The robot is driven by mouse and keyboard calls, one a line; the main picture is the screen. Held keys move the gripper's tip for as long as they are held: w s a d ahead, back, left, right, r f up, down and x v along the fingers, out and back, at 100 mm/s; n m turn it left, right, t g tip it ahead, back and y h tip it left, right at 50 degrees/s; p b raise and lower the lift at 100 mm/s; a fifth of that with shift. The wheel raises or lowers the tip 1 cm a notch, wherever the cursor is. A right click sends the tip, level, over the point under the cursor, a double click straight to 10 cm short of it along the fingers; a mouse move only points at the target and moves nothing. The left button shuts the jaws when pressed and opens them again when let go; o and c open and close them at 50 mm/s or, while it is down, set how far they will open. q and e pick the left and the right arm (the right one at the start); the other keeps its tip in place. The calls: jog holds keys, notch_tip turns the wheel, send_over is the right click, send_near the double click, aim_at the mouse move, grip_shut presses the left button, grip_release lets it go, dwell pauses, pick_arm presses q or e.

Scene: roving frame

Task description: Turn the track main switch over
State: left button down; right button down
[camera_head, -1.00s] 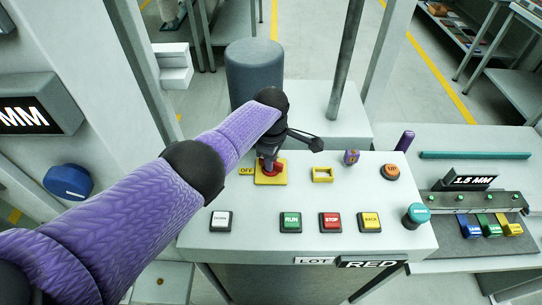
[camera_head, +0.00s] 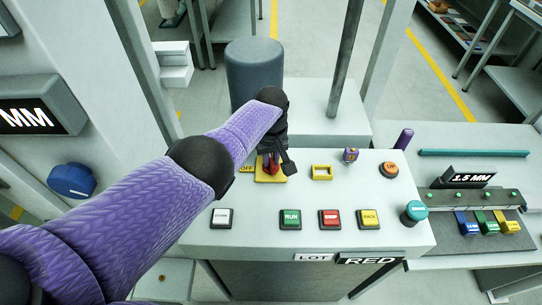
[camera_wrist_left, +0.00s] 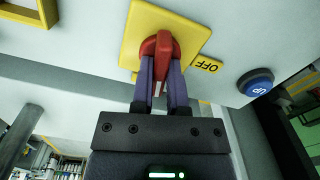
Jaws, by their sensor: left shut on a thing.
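The main switch (camera_head: 269,164) is a red rotary handle on a yellow plate (camera_head: 264,179) at the panel's back left. In the left wrist view the red handle (camera_wrist_left: 157,46) stands out from its yellow plate (camera_wrist_left: 190,32), with a yellow OFF label (camera_wrist_left: 207,66) beside it. My left gripper (camera_wrist_left: 161,78) is shut on the red handle, one purple finger on each side. In the head view my left gripper (camera_head: 272,158) partly covers the switch. My right gripper is not in view.
The panel has white, green RUN (camera_head: 290,219), red STOP (camera_head: 330,219) and yellow BACK (camera_head: 368,219) buttons in front.

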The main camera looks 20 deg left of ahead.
aim_at(271, 159)
pick_arm(q)
jog(key=shift+m, duration=1.5)
jog(key=c, duration=0.6)
grip_release()
jog(key=shift+r, duration=0.1)
notch_tip(271, 159, up, 9)
jog(key=p, duration=0.6)
jog(key=shift+r, duration=0.4)
